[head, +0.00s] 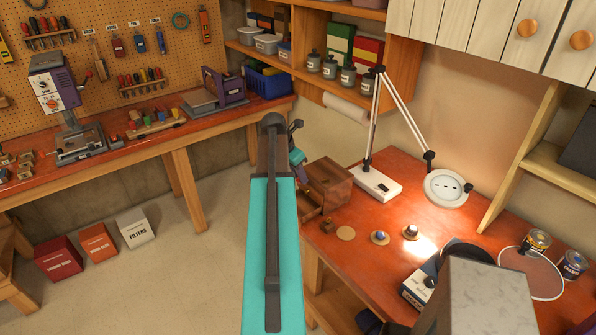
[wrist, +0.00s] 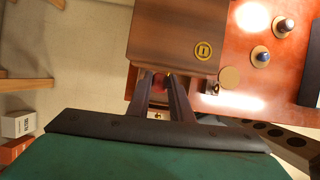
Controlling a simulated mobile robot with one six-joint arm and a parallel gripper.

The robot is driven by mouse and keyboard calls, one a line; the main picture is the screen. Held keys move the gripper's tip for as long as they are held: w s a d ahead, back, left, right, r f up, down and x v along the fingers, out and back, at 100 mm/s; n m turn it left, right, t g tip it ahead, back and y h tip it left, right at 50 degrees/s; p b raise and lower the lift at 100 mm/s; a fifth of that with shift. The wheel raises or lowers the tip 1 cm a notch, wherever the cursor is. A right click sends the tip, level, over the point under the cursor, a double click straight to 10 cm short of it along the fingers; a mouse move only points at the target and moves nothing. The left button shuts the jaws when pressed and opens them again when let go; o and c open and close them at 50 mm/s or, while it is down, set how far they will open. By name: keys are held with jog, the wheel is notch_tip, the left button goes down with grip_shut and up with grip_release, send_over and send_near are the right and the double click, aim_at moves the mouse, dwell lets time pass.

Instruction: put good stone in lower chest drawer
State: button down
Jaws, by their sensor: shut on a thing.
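A small wooden chest (head: 330,180) stands at the left edge of the orange-red bench. A drawer (head: 309,208) seems pulled out at its left side. My gripper (wrist: 160,78) is shut on a small reddish stone (wrist: 158,83), mostly hidden between the fingers. The fingertips are close against the chest, over the open drawer; I cannot tell how deep. A bare round coaster (head: 346,233) lies beside the chest. A blue stone (head: 380,236) and a dark, pale-topped stone (head: 410,231) sit on other coasters.
A white desk lamp (head: 376,183) stands behind the coasters. A dark headphone-like item and a grey box (head: 480,298) fill the front right, near two cans (head: 536,242). Open floor (head: 150,260) lies left of the bench.

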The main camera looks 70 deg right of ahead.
jog(key=shift+f, duration=0.85)
jog(key=c, duration=1.5)
grip_release()
jog(key=shift+b+v, duration=2.3)
jog(key=shift+v, duration=4.6)
